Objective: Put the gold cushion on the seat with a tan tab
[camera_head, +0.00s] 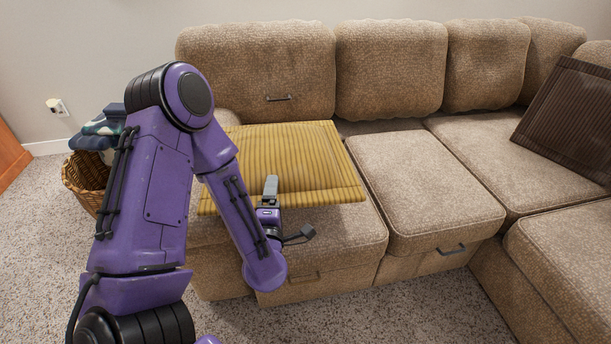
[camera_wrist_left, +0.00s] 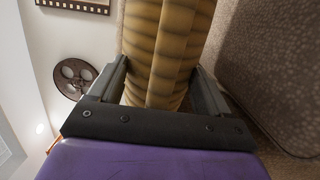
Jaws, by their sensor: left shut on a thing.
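The gold cushion (camera_head: 300,160), ribbed and square, lies roughly flat over the left sofa seat (camera_head: 345,235), its left part reaching over the armrest side. My left gripper (camera_head: 284,208) is shut on the cushion's front edge. In the left wrist view the cushion (camera_wrist_left: 160,45) stands between both fingers of my left gripper (camera_wrist_left: 162,82). A tan tab (camera_head: 303,277) shows on the front of that left seat, below the cushion. I cannot tell whether the cushion's underside fully touches the seat. My right gripper is not in view.
The middle seat (camera_head: 425,185) is bare and has a dark tab (camera_head: 452,249) on its front. A dark brown cushion (camera_head: 570,120) leans at the right. A wicker basket (camera_head: 82,180) with folded cloths stands left of the sofa. Carpet is clear in front.

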